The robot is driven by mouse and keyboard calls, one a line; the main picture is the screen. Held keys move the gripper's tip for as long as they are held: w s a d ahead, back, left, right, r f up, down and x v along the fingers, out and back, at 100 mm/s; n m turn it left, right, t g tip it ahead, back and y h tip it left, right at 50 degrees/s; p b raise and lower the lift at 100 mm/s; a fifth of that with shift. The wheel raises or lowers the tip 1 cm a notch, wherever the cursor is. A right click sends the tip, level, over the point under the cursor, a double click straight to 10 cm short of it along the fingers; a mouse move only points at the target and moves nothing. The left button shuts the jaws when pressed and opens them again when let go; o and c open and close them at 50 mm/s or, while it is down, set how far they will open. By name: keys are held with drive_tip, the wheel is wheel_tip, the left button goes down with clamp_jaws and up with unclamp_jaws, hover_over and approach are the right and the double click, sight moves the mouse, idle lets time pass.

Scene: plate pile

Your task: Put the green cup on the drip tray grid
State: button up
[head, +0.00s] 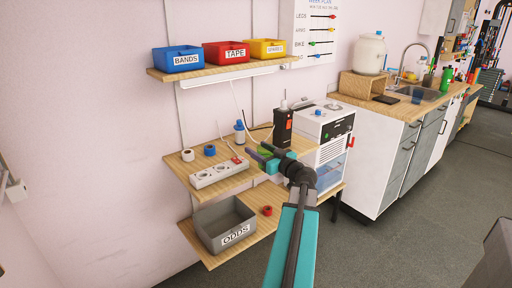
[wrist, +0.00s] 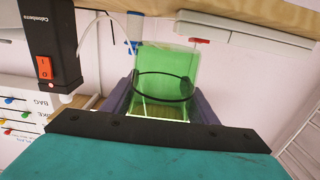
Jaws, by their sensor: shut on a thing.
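My gripper (wrist: 160,108) is shut on a green, see-through cup (wrist: 165,75), which sits between its two grey fingers in the wrist view. A dark ring shows around the cup. In the head view my gripper (head: 264,152) is above the wooden shelf, between the power strip and the black machine, and the cup (head: 256,156) is small and partly hidden there. The black machine (head: 283,125) with a red switch also shows in the wrist view (wrist: 48,45), left of the cup. I cannot make out the drip tray grid in either view.
A white power strip (head: 219,173), tape rolls and a blue-capped bottle (head: 239,132) are on the shelf left of my gripper. A white box machine (head: 325,122) stands to the right. A grey bin (head: 213,226) is below; labelled bins line the shelf (head: 213,70) above.

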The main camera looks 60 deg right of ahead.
sight(259, 166)
drive_tip(key=s+a, duration=0.2)
drive_tip(key=a, duration=0.1)
drive_tip(key=shift+s+a+r, duration=0.15)
drive_tip(key=shift+r, duration=0.05)
drive_tip(key=shift+f+b, duration=0.2)
drive_tip(key=shift+b, duration=0.85)
drive_tip(key=shift+s+a+b, duration=0.2)
drive_tip(key=shift+b, duration=1)
drive_tip(key=a+b, duration=0.1)
drive_tip(key=b, duration=0.5)
drive_tip(key=shift+s+a+r, duration=0.1)
drive_tip(key=shift+s, duration=0.3)
drive_tip(key=shift+s+a+r+b, duration=0.15)
drive_tip(key=shift+a+r+b, duration=0.1)
drive_tip(key=shift+b, duration=0.7)
drive_tip(key=shift+s, duration=0.15)
